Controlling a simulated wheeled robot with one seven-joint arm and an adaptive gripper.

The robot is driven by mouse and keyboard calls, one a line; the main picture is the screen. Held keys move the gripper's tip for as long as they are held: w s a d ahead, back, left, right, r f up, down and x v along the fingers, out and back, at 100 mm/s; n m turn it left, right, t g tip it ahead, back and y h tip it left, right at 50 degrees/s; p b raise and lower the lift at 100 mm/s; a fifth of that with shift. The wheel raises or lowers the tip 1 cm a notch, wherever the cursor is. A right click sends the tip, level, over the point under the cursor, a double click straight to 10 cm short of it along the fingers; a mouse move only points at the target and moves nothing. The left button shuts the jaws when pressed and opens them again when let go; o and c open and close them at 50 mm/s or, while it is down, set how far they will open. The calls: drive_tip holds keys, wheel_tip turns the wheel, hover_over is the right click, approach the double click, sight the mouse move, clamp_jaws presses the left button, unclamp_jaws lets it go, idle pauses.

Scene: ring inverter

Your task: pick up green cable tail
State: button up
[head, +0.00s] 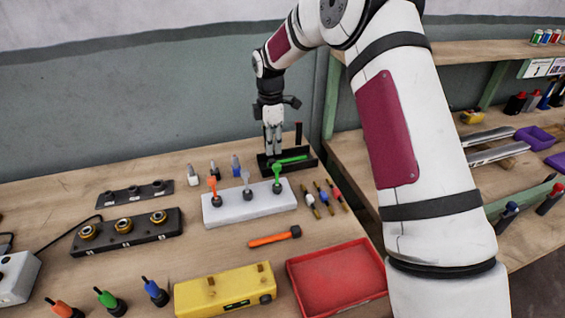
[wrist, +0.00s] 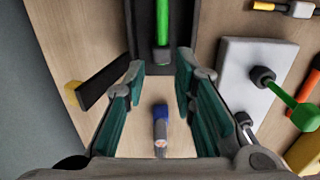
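A green rod-like piece (wrist: 163,32) lies in a black tray at the top of the wrist view; in the head view it (head: 292,159) sits just right of my gripper. Another green piece (wrist: 297,106) rises from a dark collar on the white block (head: 230,208); it also shows in the head view (head: 277,172). I cannot tell which is the cable tail. My gripper (head: 273,150) points down beside the black tray (head: 266,170). In the wrist view my gripper (wrist: 160,68) is open, with nothing between its fingertips. A blue-tipped plug (wrist: 159,128) shows below, between the fingers.
A dark upright post (head: 298,133) stands at the tray. The white block also carries orange and grey pieces. A red bin (head: 337,300), yellow case (head: 223,291), orange-handled tool (head: 273,238) and black ring block (head: 126,232) lie nearer. A wall stands behind the bench.

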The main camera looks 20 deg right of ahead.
sight(272, 160)
drive_tip(key=shift+s+f, duration=0.1)
drive_tip(key=shift+f, duration=2.75)
clamp_jaws()
